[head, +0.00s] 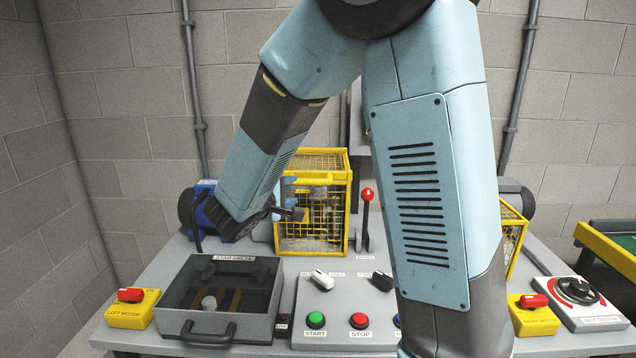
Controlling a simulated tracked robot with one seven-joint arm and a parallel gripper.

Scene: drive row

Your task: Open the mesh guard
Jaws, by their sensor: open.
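A yellow-framed mesh guard (341,240) stands on the grey bench left of the middle, its front closed. A yellow bar (308,181) runs across its upper front. My gripper (294,209) is at the left front edge of this guard, just below the bar, open and with nothing seen in it. I cannot tell if it touches the guard. A second yellow mesh guard (516,226) stands at the right, mostly hidden behind my arm.
A blue motor (202,203) is left of the guard and a red-knobbed lever (366,204) right of it. In front are a lidded box (215,300) with a handle, a button panel (338,335) and yellow switch boxes, one the left motor switch (131,308). A wall closes the left side.

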